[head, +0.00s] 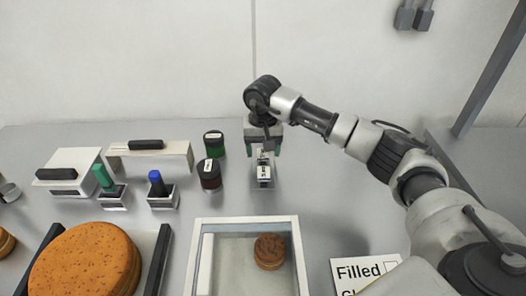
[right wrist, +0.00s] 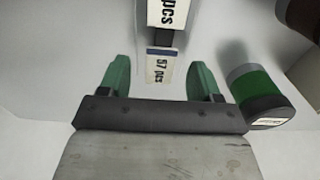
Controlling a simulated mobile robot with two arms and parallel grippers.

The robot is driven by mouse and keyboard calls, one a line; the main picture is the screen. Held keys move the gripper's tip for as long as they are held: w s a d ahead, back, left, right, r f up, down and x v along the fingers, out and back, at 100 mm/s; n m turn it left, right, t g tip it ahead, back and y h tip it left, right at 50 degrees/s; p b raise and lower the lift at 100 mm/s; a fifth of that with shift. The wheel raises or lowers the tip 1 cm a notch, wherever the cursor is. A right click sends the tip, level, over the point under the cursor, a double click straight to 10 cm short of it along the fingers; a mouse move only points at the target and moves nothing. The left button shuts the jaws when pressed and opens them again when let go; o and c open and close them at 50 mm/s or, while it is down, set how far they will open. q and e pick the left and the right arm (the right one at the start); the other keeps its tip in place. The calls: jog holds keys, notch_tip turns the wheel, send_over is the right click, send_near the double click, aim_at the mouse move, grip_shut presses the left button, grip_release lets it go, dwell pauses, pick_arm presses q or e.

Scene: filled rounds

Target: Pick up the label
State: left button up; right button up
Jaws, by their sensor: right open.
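A small white label printed "57 pcs" (right wrist: 160,68) shows in the right wrist view, between and a little beyond my open green fingertips. A second printed label (right wrist: 168,12) is cut off by the top edge, with a dark part between the two. In the head view a white label (head: 264,174) lies on a narrow grey holder behind the tray. My right gripper (head: 264,146) is open and points down at the far end of this holder, with nothing visible between its fingers. Whether the fingers are level with the near label is unclear. My left gripper is not in view.
A tray (head: 193,262) with a brown round (head: 269,251) is in front. Stamps, a large round (head: 85,265) and a "Filled" sheet (head: 358,271) lie around.

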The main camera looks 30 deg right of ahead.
jog(key=shift+f, duration=0.3)
jog(key=shift+f+b, duration=0.25)
jog(key=shift+b, duration=0.1)
dwell(0.3)
jog(key=c, duration=0.7)
